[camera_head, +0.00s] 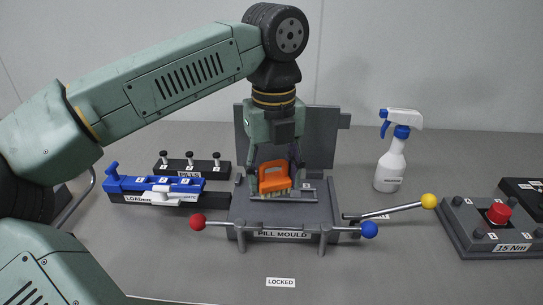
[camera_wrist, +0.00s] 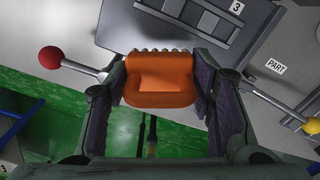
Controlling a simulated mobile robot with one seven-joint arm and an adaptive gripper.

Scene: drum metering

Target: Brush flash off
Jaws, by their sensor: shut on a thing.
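My gripper (camera_head: 275,170) is shut on an orange brush (camera_head: 274,178) and holds it over the grey pill mould (camera_head: 240,214). In the wrist view the orange brush (camera_wrist: 158,78) sits between the two fingers of my gripper (camera_wrist: 162,95), with a row of bristle tufts along its far edge. In the head view the bristles point down at the mould's plate; I cannot tell whether they touch it. The mould's lid (camera_head: 322,135) stands upright behind. Part of the mould face shows in the wrist view (camera_wrist: 135,30), with a label 3. Any flash is too small to see.
Handles with a red ball (camera_head: 198,222), a blue ball (camera_head: 370,229) and a yellow ball (camera_head: 429,201) stick out around the mould. A blue loading tool (camera_head: 150,185) lies left. A spray bottle (camera_head: 393,155) and a red-button box (camera_head: 497,225) stand right.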

